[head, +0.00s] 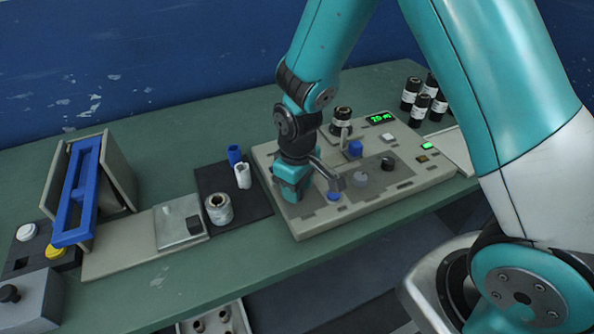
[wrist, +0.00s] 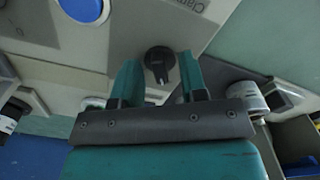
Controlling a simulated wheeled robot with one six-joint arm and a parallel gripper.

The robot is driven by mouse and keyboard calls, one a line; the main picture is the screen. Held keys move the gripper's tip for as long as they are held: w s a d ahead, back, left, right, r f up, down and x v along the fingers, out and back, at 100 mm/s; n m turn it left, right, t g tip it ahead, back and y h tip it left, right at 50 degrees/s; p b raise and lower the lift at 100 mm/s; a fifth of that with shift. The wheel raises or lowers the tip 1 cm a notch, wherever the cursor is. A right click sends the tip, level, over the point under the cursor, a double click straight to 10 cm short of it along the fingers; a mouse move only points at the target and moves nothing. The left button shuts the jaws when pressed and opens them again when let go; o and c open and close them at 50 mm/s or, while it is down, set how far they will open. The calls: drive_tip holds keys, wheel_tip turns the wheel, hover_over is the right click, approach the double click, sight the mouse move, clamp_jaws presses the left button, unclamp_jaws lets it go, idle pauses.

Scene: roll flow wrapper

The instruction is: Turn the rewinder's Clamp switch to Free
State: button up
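The rewinder (head: 310,222) is a light grey panel machine on the green bench. In the wrist view, a small black knob (wrist: 160,58) sits on its panel, with a partly cut-off label starting "Clam" at the top right. My gripper (wrist: 158,78) is open, with its two teal fingers on either side of the knob in the picture. Whether they touch it I cannot tell. In the head view, my gripper (head: 290,194) points down at the panel's left end and hides the knob.
Right of my gripper on the panel are a blue button (head: 333,196), a grey knob (head: 360,180), a black knob (head: 388,163) and a green display (head: 380,118). Dark bottles (head: 420,105) stand behind.

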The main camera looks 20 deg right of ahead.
wheel_tip(320, 180, up, 17)
drive_tip(key=shift+r, duration=0.15)
idle(0.5)
drive_tip(key=s+a+r+y, duration=0.2)
drive_tip(key=s, duration=0.7)
drive_tip(key=s+a+r+y, duration=0.2)
drive_tip(key=s+r, duration=0.1)
drive_tip(key=s, duration=0.6)
drive_tip(key=shift+s+a+r+n, duration=0.2)
drive_tip(key=shift+a+r+n, duration=0.1)
drive_tip(key=shift+a+n, duration=0.1)
